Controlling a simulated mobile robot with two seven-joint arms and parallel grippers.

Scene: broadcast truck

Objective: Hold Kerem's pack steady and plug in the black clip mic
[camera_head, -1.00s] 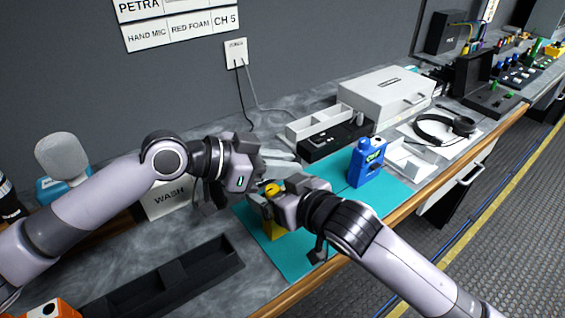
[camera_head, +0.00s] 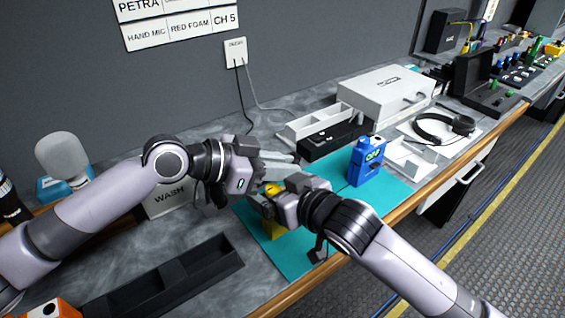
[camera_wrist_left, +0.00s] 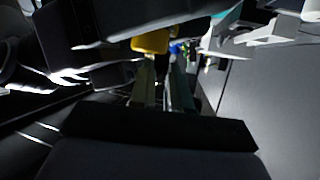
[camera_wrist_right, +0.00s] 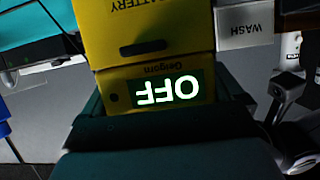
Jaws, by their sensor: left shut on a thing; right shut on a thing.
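A yellow pack (camera_head: 274,229) stands on the teal mat (camera_head: 300,258), mostly hidden behind my grippers. In the right wrist view the pack (camera_wrist_right: 150,35) shows upside-down BATTERY lettering and a lit OFF screen; its smaller name text is hard to read. My right gripper (camera_head: 263,204) is shut on this pack, one finger on each side of it. My left gripper (camera_head: 264,183) is close above and beside the pack's top. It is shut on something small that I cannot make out. The left wrist view is dark, with a yellow part (camera_wrist_left: 150,41) just beyond the fingers. I cannot clearly see the black clip mic.
A blue pack (camera_head: 367,165) with a lit green screen stands on the mat to the right. A black tray (camera_head: 172,280) lies front left, a WASH box (camera_head: 168,200) behind my left arm. White trays (camera_head: 408,160), a grey case (camera_head: 378,92) and headphones (camera_head: 445,126) are farther right.

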